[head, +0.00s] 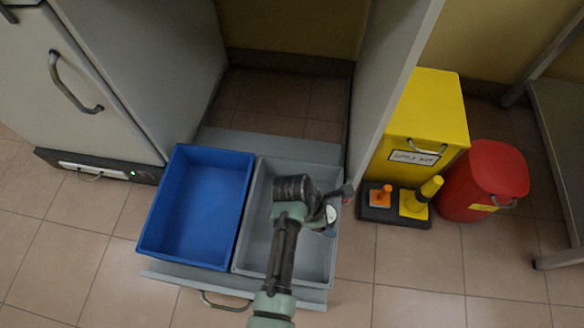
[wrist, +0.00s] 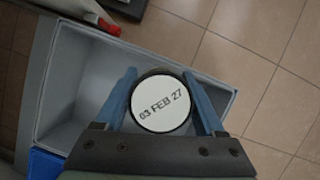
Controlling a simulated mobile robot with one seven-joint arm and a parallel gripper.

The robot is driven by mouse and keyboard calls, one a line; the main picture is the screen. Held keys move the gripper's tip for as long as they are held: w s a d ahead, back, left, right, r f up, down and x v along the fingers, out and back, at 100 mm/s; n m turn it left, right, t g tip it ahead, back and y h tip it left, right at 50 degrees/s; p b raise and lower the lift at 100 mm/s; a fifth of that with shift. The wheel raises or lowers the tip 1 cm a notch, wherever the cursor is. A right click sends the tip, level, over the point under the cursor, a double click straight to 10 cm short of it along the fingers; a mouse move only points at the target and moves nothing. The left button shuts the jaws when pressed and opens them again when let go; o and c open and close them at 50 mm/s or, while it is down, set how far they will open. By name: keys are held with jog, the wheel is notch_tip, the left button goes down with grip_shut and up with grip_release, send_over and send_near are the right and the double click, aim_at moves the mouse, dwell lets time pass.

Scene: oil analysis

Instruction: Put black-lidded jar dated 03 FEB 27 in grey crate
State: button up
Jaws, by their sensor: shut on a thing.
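The jar (wrist: 160,104) has a round white label with a dark rim, and the label reads 03 FEB 27. My gripper (wrist: 160,88) is shut on it, with a blue finger on each side. In the head view the jar's pale top (head: 331,214) shows just right of my wrist. The grey crate (head: 254,215) is an open bin, and my gripper is over its right part. The crate also shows in the wrist view (wrist: 75,75), below and behind the jar. The jar's height above the crate floor is hard to tell.
A blue crate (head: 197,205) stands left of the grey crate on a pulled-out shelf with a front handle (head: 224,304). An upright panel (head: 384,90) rises behind on the right. A yellow bin (head: 420,120), red bin (head: 485,185) and small black tray (head: 377,214) stand further right.

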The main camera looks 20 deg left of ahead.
jog(key=s+a+f+n+t+y+b, duration=0.2)
jog(key=s+a+f+n, duration=0.4)
jog(key=a+n, duration=0.1)
notch_tip(320, 180, down, 10)
jog(key=b, duration=0.8)
jog(key=shift+a, duration=0.1)
jog(key=shift+r, duration=0.2)
jog(key=shift+f, duration=0.15)
jog(key=o, duration=1.5)
jog(key=shift+s, duration=0.1)
jog(key=shift+o, duration=0.2)
jog(key=p+v, duration=0.9)
jog(key=v, duration=0.3)
